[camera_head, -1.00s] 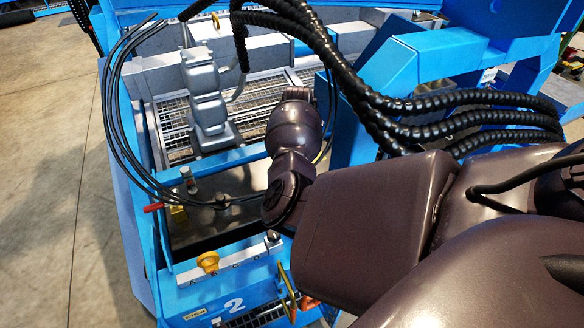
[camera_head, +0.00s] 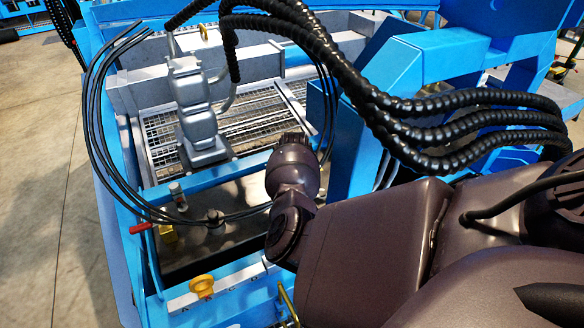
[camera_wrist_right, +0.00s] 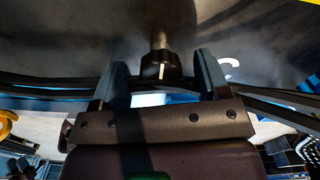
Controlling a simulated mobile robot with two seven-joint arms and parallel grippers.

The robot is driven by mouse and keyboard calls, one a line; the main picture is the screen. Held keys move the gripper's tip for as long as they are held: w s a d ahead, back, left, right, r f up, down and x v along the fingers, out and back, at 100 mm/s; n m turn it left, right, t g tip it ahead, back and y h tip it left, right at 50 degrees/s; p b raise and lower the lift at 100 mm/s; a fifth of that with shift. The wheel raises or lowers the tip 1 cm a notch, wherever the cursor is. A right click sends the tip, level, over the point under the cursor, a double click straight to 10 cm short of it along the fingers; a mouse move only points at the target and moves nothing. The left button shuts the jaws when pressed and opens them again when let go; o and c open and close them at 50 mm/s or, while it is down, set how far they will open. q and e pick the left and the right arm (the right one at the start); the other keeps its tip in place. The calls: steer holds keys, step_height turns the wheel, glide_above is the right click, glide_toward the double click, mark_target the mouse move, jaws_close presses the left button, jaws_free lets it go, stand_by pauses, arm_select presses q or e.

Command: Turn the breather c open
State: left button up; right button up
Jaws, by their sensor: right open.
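In the right wrist view, a black knob (camera_wrist_right: 160,69) with a white pointer line sits on a grey stem against a dark surface. The line runs up and down in the picture. A white letter that looks like a C (camera_wrist_right: 231,69) shows just right of it. My right gripper (camera_wrist_right: 162,74) is open, one finger on each side of the knob; I cannot tell whether either touches it. In the head view my right arm hides its gripper and the place where it works. My left gripper is not in view.
In the head view, black hoses (camera_head: 100,150) loop over the blue frame (camera_head: 112,245), and thick ribbed hoses (camera_head: 430,105) hang above my right arm. Clear floor (camera_head: 40,200) lies left.

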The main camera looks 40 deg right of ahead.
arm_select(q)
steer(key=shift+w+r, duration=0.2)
arm_select(e)
steer(key=c, duration=0.9)
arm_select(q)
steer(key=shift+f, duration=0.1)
arm_select(e)
steer(key=shift+c, duration=0.2)
